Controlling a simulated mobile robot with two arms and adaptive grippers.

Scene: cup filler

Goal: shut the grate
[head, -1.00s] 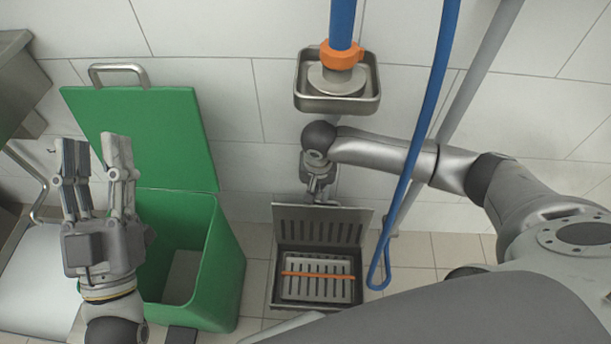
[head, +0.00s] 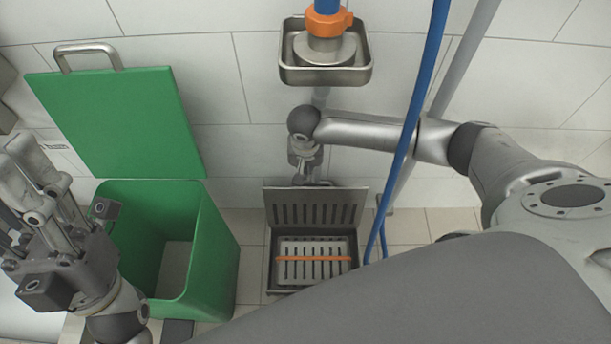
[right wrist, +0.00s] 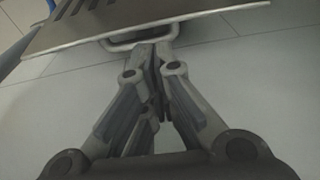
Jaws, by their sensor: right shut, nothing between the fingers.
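The grate (head: 315,208) is a slotted metal panel hinged on a floor drain box. It stands open, raised steeply at the back of the box. My right gripper (head: 303,178) is behind its upper edge, fingers shut and empty. In the right wrist view, the grate (right wrist: 130,22) crosses the top, with a bar handle (right wrist: 140,42) on its edge. The shut fingertips (right wrist: 151,50) are close to that handle; I cannot tell whether they touch. My left gripper (head: 45,190) is at the far left, fingers apart, with nothing visible between them.
The drain box holds a slotted inner tray (head: 300,273) with an orange bar (head: 313,259). An open green bin (head: 215,255) stands to the left. A blue hose (head: 410,125) hangs in front of my right arm. A metal cup holder (head: 326,70) is on the wall above.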

